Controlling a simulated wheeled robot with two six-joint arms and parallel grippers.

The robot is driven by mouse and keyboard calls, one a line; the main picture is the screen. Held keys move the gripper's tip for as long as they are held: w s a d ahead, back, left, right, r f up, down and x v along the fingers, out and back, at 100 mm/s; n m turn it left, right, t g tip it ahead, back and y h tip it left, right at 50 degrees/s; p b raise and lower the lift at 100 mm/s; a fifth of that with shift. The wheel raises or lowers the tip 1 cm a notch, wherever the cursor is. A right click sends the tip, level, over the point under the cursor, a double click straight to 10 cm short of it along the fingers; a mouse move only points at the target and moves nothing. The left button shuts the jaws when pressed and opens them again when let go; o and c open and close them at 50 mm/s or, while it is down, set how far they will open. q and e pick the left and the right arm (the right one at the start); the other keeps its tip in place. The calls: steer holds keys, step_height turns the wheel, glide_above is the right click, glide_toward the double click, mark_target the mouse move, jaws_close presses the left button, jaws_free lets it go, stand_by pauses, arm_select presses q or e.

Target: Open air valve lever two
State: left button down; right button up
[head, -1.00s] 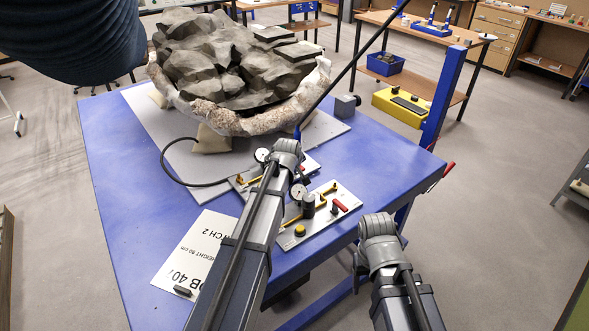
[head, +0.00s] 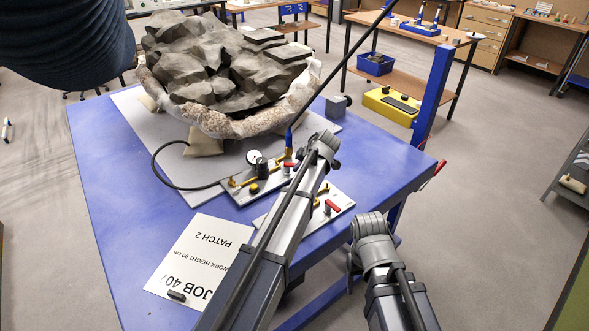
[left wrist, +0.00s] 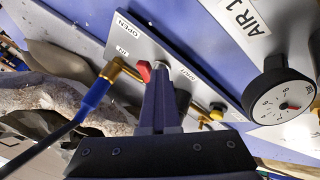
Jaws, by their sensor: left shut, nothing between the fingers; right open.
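A red valve lever (left wrist: 143,71) sits on a pale plate (left wrist: 168,44) marked OPEN and SHUT in the left wrist view. My left gripper (left wrist: 159,72) is shut and empty, its fingertips right beside the lever; I cannot tell whether they touch. A brass fitting (left wrist: 118,68) with a blue hose connector (left wrist: 92,98) is on the same plate. Another red lever (head: 332,207) is on the nearer plate (head: 345,197). My right gripper is out of sight.
A round black gauge (left wrist: 282,90) stands beside an AIR 1 label (left wrist: 243,17). A large fossil block in a plaster jacket (head: 235,122) fills the back of the blue table (head: 110,165). A job sheet (head: 198,262) lies at the front left. A black hose (head: 155,165) loops across the table.

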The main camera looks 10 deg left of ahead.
arm_select(q)
steer(key=w+n, duration=0.1)
steer(key=n+g+y, duration=0.1)
steer(key=n, duration=0.1)
steer(key=shift+w+d+g, duration=0.3)
steer(key=shift+w+d, duration=0.05)
steer(key=shift+w, duration=0.05)
steer(key=n, duration=0.1)
steer(key=w+n+g, duration=0.1)
steer(key=shift+n+g+y, duration=0.3)
steer(key=shift+w, duration=0.15)
steer(key=shift+w+a, duration=0.1)
steer(key=shift+w, duration=0.4)
steer(key=shift+r, duration=0.1)
steer(key=p+v, duration=0.6)
steer(key=v, duration=0.1)
steer(key=shift+s+d+r, duration=0.25)
steer(key=shift+d, duration=0.05)
